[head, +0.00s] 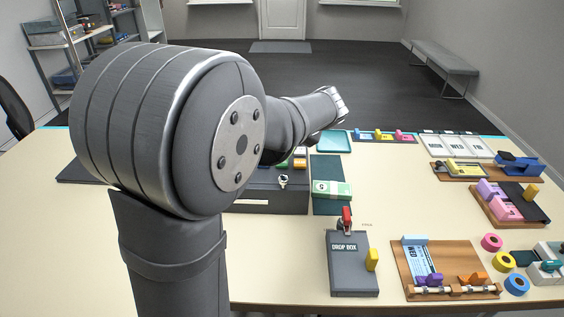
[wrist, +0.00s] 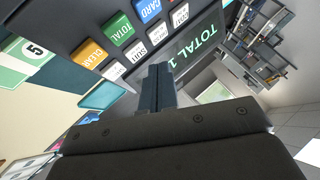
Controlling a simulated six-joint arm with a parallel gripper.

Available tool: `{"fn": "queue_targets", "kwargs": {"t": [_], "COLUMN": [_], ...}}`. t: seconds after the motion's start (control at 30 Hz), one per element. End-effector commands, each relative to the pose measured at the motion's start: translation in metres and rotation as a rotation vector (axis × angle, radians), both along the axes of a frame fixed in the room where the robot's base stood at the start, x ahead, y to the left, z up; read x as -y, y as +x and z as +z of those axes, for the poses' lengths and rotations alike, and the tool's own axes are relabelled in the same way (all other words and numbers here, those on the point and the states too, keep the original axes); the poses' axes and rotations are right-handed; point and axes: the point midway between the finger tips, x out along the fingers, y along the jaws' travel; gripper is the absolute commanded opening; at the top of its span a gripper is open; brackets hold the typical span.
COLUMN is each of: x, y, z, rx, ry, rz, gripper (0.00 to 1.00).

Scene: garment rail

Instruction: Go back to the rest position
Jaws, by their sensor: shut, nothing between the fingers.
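My arm fills the left and middle of the head view, its wrist pointing away over the far part of the table. My gripper (wrist: 160,70) shows in the wrist view with its dark fingers together and nothing between them. In that view a tilted cash register (wrist: 75,30) with TOTAL, CARD and CLEAR keys lies beyond the fingers, and its display (wrist: 195,45) reads TOTAL. I cannot tell how far the fingertips are from it. In the head view the register (head: 270,197) is partly hidden behind my arm, and the fingers are not clearly seen.
A green note bundle (head: 332,190) lies right of the register. A grey drop box (head: 350,275) with a red-handled part and a wooden board (head: 447,259) stand at the front. Trays and blocks line the right side. The front left tabletop (head: 60,240) is clear.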

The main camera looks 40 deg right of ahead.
Motion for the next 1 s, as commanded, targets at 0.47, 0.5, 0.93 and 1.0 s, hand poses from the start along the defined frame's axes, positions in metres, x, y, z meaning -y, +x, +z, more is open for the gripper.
{"fn": "queue_targets", "kwargs": {"t": [0.47, 0.5, 0.93, 1.0], "x": [0.0, 0.0, 0.001, 0.001], "y": [0.0, 0.0, 0.0, 0.0], "z": [-0.004, -0.006, 0.026, 0.033], "rx": [0.0, 0.0, 0.001, 0.001], "ry": [0.001, 0.001, -0.003, -0.003], "rz": [-0.001, -0.001, 0.0, 0.0], "gripper": [0.0, 0.0, 0.0, 0.0]}}
